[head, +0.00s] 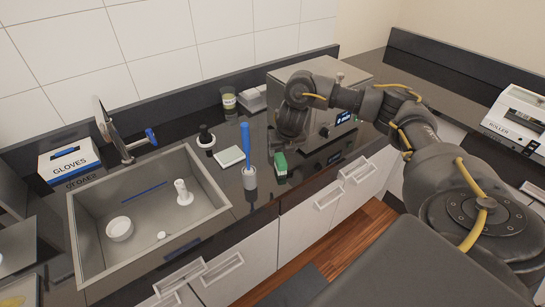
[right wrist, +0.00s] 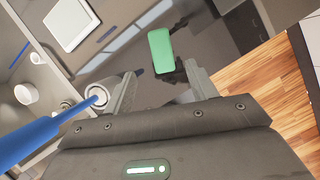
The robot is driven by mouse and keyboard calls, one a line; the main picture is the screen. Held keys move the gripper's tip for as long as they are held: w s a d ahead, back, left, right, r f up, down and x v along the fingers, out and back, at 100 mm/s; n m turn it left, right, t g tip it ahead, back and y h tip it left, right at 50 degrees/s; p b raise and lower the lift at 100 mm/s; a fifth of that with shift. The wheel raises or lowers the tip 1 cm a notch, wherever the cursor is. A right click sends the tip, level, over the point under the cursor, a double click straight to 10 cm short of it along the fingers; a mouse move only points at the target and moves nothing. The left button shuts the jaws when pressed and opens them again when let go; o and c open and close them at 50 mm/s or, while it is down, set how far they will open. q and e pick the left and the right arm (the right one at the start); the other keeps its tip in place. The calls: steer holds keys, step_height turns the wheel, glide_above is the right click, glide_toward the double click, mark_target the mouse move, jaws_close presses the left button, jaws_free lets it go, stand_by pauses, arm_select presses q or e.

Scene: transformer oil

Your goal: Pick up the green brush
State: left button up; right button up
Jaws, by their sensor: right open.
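The green brush (head: 281,166) lies on the dark counter near its front edge, right of a blue-handled brush (head: 246,145) standing in a white holder (head: 249,178). In the right wrist view the green brush (right wrist: 160,53) shows its flat green top just beyond the gap between my fingers. My right gripper (right wrist: 163,84) is open and empty, above the counter and apart from the brush. In the head view my right gripper (head: 291,134) hangs behind and above the green brush, its fingertips hard to make out. My left gripper is not in view.
The blue handle (right wrist: 28,140) passes close left of my right gripper in the wrist view. A white pad (head: 230,156), a black-topped bottle (head: 206,138) and a sink (head: 150,210) lie to the left. A metal machine (head: 345,125) stands behind on the right.

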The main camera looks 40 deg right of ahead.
mark_target(281, 158)
steer(key=shift+w, duration=0.15)
steer(key=shift+d+f, duration=0.2)
steer(key=shift+f, duration=1)
steer(key=shift+w+x, duration=0.2)
steer(key=shift+x, duration=0.9)
steer(key=shift+w+d+f, duration=0.1)
steer(key=shift+w+f, duration=0.15)
steer(key=shift+f, duration=0.1)
steer(key=shift+w+d+f+p, duration=0.1)
steer(key=shift+f+p, duration=0.15)
steer(key=shift+p, duration=0.15)
steer(key=p+x, duration=0.1)
steer(key=x, duration=0.2)
steer(key=shift+w+d+f, duration=0.1)
steer(key=shift+d+f, duration=0.05)
steer(key=shift+f, duration=0.15)
steer(key=shift+w+f, duration=0.2)
steer(key=shift+f, duration=0.15)
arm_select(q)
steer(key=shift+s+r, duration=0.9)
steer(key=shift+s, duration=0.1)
